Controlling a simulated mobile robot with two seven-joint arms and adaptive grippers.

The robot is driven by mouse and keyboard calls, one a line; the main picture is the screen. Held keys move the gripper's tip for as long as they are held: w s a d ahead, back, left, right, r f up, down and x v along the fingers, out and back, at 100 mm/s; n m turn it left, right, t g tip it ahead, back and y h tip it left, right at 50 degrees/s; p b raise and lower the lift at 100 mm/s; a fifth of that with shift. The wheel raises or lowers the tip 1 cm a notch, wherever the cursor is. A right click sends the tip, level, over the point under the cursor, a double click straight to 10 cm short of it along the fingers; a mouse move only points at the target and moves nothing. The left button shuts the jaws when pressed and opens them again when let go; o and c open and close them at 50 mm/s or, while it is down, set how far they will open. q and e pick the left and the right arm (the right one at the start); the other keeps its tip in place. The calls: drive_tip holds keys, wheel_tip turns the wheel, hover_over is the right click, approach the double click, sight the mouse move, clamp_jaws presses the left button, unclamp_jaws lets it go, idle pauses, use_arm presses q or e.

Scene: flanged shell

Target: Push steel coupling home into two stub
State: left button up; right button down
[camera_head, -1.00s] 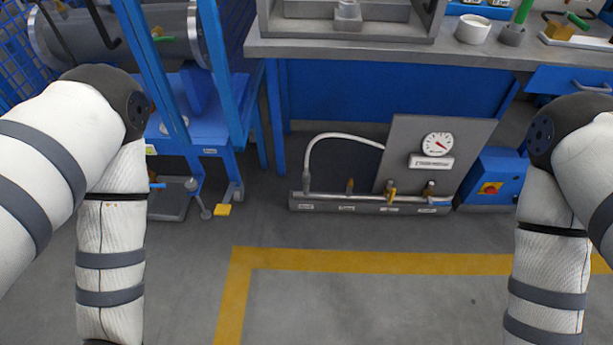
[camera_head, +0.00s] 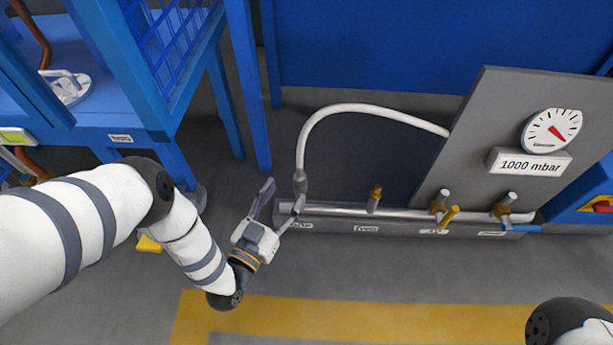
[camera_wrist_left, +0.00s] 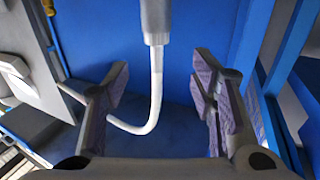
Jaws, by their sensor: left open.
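The steel coupling (camera_head: 300,183) is a grey sleeve on the lower end of a white hose (camera_head: 350,110). It is upright above the left end of the pipe manifold; I cannot tell how deeply it sits there. In the left wrist view the coupling (camera_wrist_left: 156,28) is at top centre, with the hose running down from it. A second stub (camera_head: 374,200) with a brass-coloured top stands to its right, above a label (camera_head: 367,228) that seems to read "Two". My left gripper (camera_head: 283,199) is open and empty beside the coupling. My right gripper is out of view.
A grey panel (camera_head: 485,130) with a gauge (camera_head: 552,130) and a "1000 mbar" sign leans behind the manifold (camera_head: 410,213). Brass valves (camera_head: 445,208) stand farther right. A blue frame (camera_head: 247,85) rises at left. Floor in front is clear, with yellow tape (camera_head: 400,320).

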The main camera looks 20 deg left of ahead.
sight(298, 175)
use_arm(q)
drive_tip(key=w, duration=0.2)
drive_tip(key=w+d+b, duration=0.1)
drive_tip(key=w, duration=0.2)
drive_tip(key=w+b, duration=0.1)
drive_tip(key=w, duration=0.1)
drive_tip(key=shift+w+d+r, duration=0.15)
drive_tip(key=shift+w, duration=0.25)
clamp_jaws()
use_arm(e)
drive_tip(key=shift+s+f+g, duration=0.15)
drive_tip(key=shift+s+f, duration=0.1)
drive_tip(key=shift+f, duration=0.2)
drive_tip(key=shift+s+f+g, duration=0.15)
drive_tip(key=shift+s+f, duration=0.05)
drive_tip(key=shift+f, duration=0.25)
